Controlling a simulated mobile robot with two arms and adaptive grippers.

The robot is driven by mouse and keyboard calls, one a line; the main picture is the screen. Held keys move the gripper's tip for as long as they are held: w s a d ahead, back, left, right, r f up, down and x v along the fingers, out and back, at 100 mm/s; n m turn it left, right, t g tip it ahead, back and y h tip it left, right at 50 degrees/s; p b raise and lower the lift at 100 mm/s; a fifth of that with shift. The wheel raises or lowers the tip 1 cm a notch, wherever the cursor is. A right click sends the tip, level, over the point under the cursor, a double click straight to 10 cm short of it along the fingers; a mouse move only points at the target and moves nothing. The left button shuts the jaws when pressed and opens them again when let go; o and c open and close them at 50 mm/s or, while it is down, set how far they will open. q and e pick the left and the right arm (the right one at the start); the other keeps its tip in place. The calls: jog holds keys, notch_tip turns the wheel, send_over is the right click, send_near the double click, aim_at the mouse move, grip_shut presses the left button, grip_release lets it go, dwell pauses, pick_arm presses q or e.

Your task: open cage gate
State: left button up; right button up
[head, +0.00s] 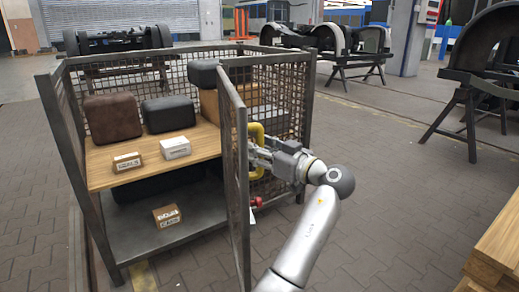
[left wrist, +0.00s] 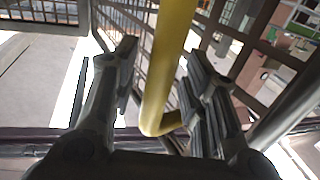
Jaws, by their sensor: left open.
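The cage gate (head: 236,165) is a grey mesh panel seen at a steep angle in the head view. It stands swung away from the cage's front, and the left part of the front opening is uncovered. Its yellow handle (head: 259,135) is on the side facing my left arm. My left gripper (head: 262,152) is at the handle. In the left wrist view the yellow handle (left wrist: 168,60) runs between the two spread fingers of my left gripper (left wrist: 160,72), with gaps beside it. My right gripper is not in view.
The mesh cage (head: 52,115) holds a wooden shelf (head: 100,172) with brown and black blocks and small labelled boxes. A red part (head: 256,203) sits low on the gate. Wooden boards (head: 495,250) stand at the right edge. Paved floor (head: 385,150) is clear right of the cage.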

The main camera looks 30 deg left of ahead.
pick_arm(q)
jog(key=shift+d, duration=0.1)
jog(key=s+d, duration=0.2)
jog(key=d, duration=0.9)
jog(key=shift+d, duration=0.35)
jog(key=shift+s, duration=0.1)
